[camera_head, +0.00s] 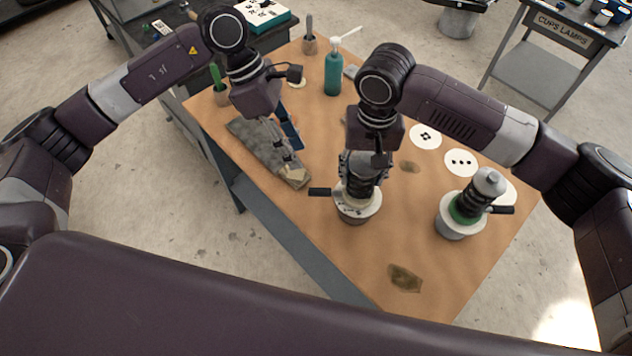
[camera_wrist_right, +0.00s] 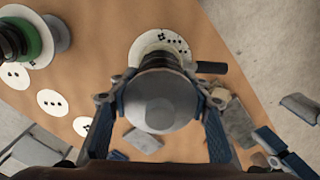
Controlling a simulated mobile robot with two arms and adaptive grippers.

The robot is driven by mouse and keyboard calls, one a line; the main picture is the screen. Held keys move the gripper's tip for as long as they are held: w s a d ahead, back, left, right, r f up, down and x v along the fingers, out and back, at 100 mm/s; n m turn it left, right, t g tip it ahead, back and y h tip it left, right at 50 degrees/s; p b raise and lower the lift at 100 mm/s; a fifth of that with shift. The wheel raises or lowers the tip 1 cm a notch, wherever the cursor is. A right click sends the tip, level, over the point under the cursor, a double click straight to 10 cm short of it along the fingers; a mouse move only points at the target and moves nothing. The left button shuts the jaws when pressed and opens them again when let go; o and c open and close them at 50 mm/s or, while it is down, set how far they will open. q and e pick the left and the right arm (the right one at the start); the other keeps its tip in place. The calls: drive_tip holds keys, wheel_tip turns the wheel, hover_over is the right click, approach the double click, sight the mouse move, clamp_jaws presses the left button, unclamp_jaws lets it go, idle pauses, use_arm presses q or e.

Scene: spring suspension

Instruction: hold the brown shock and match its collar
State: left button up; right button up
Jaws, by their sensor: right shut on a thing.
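The brown shock (camera_head: 350,216) stands upright near the middle of the table, with a pale disc-shaped collar bearing black dots and a black handle (camera_head: 320,192) sticking out to the left. My right gripper (camera_head: 360,178) is shut around its upper part from above. In the right wrist view its grey round cap (camera_wrist_right: 160,101) sits between my blue fingers, and the dotted collar (camera_wrist_right: 177,42) shows behind it. My left gripper (camera_head: 292,155) hangs over the grey slab, apart from the shock; its finger gap is unclear.
A second shock with a green ring (camera_head: 462,212) stands at the right. Dotted white discs (camera_head: 425,136) (camera_head: 461,162) lie behind it. A teal bottle (camera_head: 333,75) stands at the back. A grey slab (camera_head: 250,140) and a tan block (camera_head: 294,176) lie at the left. The front table area is mostly clear.

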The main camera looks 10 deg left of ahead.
sight(317, 188)
use_arm(q)
drive_tip(key=shift+n, duration=0.3)
drive_tip(key=x, duration=1.2)
clamp_jaws()
